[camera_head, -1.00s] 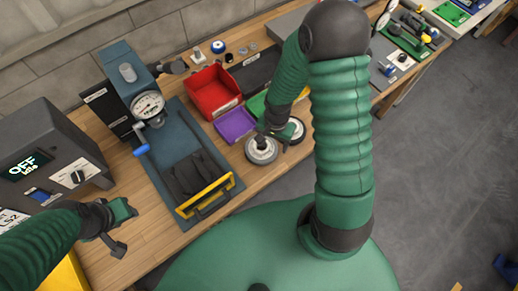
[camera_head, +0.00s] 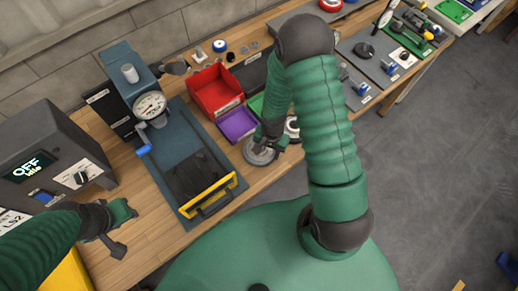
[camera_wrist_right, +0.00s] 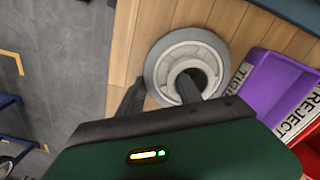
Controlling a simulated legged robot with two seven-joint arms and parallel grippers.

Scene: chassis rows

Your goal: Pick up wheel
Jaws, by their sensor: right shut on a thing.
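A grey wheel (camera_head: 258,156) lies flat at the bench's front edge, in front of the purple bin. In the right wrist view the wheel (camera_wrist_right: 160,68) shows its round rim and dark centre hole. My right gripper (camera_head: 270,147) is over it, and in its wrist view the gripper (camera_wrist_right: 160,92) has one finger outside the rim and one at the centre hole; it is shut on the wheel. A second wheel (camera_head: 293,128) is partly hidden behind my right arm. My left gripper (camera_head: 121,226) is open and empty, over the bench at left.
Purple bin (camera_head: 238,124) and red bin (camera_head: 217,91) stand behind the wheel. A blue press with a gauge (camera_head: 150,106) and yellow-handled plate is left of it. A grey box reading OFF (camera_head: 50,150) stands far left. Floor lies beyond the front edge.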

